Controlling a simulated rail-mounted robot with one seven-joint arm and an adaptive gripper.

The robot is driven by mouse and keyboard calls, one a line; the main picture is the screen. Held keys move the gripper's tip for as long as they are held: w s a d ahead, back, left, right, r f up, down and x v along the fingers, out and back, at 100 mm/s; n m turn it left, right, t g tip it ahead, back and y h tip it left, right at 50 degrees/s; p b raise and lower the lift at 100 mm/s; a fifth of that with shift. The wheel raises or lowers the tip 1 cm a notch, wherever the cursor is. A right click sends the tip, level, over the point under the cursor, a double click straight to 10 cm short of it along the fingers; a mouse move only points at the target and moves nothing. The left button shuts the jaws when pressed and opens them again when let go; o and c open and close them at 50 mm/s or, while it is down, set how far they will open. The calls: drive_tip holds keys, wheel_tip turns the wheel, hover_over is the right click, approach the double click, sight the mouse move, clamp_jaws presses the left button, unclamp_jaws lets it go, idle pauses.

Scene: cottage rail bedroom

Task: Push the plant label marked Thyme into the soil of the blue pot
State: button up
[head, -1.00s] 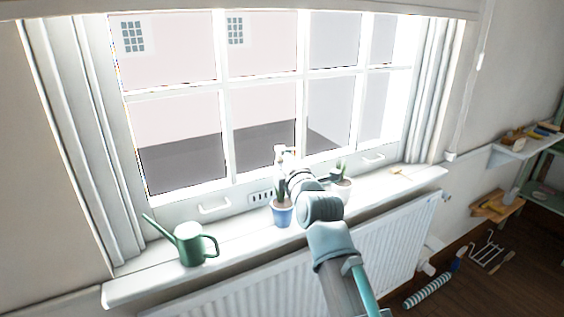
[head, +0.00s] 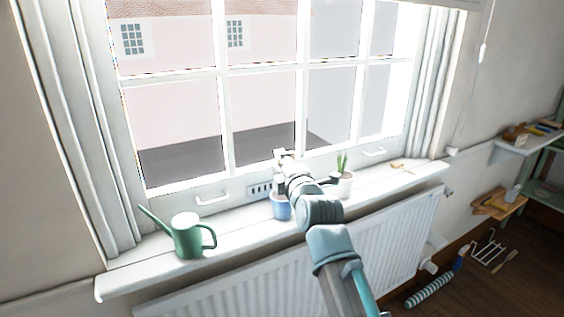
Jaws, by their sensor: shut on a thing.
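The blue pot (head: 281,209) stands on the white windowsill, left of my arm. My wrist hides its plant and most of its soil. My gripper (head: 284,154) is above and just behind the blue pot, close to the window, seen from behind. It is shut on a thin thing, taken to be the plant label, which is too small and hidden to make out. The word Thyme cannot be read. I cannot tell whether the label touches the soil.
A white pot (head: 345,185) with a green plant stands right of my wrist. A green watering can (head: 187,236) is on the sill (head: 243,231) at left. Small tan pieces (head: 401,168) lie at its right end. The window is close behind; a radiator (head: 390,225) is below.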

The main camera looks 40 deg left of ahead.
drive_tip(key=shift+f+b, duration=0.5)
drive_tip(key=shift+f, duration=0.4)
drive_tip(key=shift+b, duration=0.9)
idle(1.3)
drive_tip(key=shift+f+b, duration=2.3)
drive_tip(key=shift+f, duration=0.55)
drive_tip(key=o, duration=0.8)
drive_tip(key=shift+o, duration=0.2)
drive_tip(key=shift+s+d, duration=0.1)
drive_tip(key=v, duration=1.2)
drive_tip(key=shift+m, duration=0.3)
